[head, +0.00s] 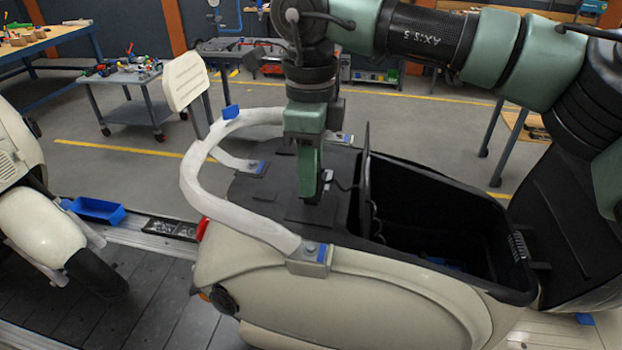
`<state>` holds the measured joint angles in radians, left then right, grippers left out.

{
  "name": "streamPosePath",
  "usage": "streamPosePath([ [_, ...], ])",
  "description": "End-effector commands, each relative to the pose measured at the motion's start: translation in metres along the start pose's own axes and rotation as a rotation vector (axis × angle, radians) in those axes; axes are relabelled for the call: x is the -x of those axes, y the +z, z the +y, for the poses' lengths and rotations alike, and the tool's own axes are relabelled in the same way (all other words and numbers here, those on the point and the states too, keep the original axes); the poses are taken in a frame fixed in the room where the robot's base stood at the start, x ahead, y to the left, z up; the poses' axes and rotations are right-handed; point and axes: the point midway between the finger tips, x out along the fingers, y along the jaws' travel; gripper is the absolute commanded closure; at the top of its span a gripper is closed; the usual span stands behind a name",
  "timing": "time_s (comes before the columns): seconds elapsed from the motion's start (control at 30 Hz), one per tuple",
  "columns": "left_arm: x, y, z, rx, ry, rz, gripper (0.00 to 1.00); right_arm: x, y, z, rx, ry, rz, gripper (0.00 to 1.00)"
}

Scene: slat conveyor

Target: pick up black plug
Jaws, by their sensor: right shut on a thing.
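My right gripper (322,192) points straight down over the black rear deck of a cream scooter (350,300). It is shut on a small black plug (328,178), which shows only in part between the fingers. A thin black cable seems to run from it toward the upright black panel (366,180) at right. Black on black makes the plug's outline hard to tell. My left gripper is not in view.
A white tubular rail (205,190) with blue tape curves around the deck. An open black storage bin (440,215) lies right of the gripper. Another scooter (50,215) stands at left on the slat conveyor (150,300), near a blue tray (97,209).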

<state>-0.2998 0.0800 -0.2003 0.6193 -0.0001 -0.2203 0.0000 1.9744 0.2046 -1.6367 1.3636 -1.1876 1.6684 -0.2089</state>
Motion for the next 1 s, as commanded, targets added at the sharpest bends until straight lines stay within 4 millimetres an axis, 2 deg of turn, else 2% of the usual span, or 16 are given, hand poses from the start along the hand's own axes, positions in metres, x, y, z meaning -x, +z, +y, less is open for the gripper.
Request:
streamPosePath([
  [0.17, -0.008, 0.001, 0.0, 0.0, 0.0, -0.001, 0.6, 0.033, 0.001, -0.001, -0.001, -0.004, -0.003, 1.0],
  [0.3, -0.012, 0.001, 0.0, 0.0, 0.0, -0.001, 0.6, 0.069, 0.001, 0.0, -0.001, -0.003, -0.004, 1.0],
  [0.6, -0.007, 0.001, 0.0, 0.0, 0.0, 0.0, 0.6, 0.143, 0.001, 0.0, -0.001, -0.002, -0.002, 1.0],
  [0.8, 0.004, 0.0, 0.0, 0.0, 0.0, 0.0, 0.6, 0.174, 0.0, 0.0, -0.001, 0.0, 0.001, 1.0],
  [1.0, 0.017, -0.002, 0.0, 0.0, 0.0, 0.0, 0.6, 0.187, 0.0, 0.0, 0.042, 0.002, 0.0, 1.0],
])
